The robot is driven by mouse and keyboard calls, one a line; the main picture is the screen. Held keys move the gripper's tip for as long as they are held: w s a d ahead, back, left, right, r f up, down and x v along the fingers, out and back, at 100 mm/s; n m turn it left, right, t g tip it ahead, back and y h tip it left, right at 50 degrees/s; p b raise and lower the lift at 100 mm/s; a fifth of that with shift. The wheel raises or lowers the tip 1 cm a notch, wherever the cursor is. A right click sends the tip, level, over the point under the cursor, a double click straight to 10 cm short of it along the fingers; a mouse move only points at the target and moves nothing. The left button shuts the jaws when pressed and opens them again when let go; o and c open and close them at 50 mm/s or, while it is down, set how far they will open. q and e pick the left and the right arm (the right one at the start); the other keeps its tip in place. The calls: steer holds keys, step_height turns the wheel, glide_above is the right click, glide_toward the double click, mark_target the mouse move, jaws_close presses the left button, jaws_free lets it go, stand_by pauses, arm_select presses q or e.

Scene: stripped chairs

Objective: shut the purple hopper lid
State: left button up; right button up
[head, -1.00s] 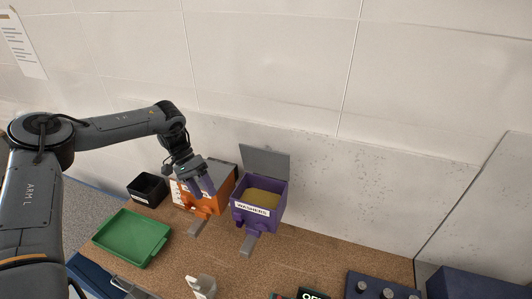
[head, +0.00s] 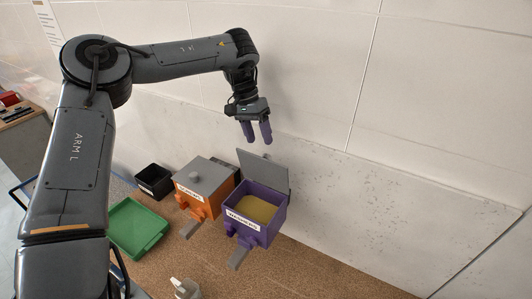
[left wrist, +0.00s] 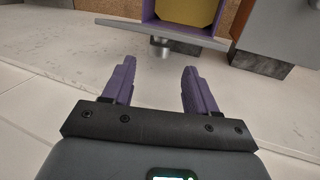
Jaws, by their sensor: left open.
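The purple hopper (head: 257,232) stands on the brown bench, holding yellowish contents. Its grey lid (head: 263,172) stands open, tilted up at the back toward the wall. My left gripper (head: 257,138) is open and empty, above and behind the raised lid, with its fingers pointing down. In the left wrist view, the gripper (left wrist: 160,82) has nothing between its purple fingers. The lid's edge (left wrist: 185,36) and its round knob (left wrist: 160,49) lie just beyond the fingertips, apart from them. The purple hopper's inside (left wrist: 148,10) shows beyond the lid. My right gripper is not in view.
An orange hopper (head: 206,202) with a shut grey lid stands left of the purple one. A black bin (head: 153,182) and green tray (head: 137,228) are farther left. The pale wall (head: 400,140) rises close behind the hoppers.

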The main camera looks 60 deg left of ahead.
mark_target(265, 155)
arm_select(q)
steer(key=shift+p+x, duration=0.5)
steer(key=shift+x, duration=2.9)
steer(key=shift+w+r, duration=0.1)
jaws_close()
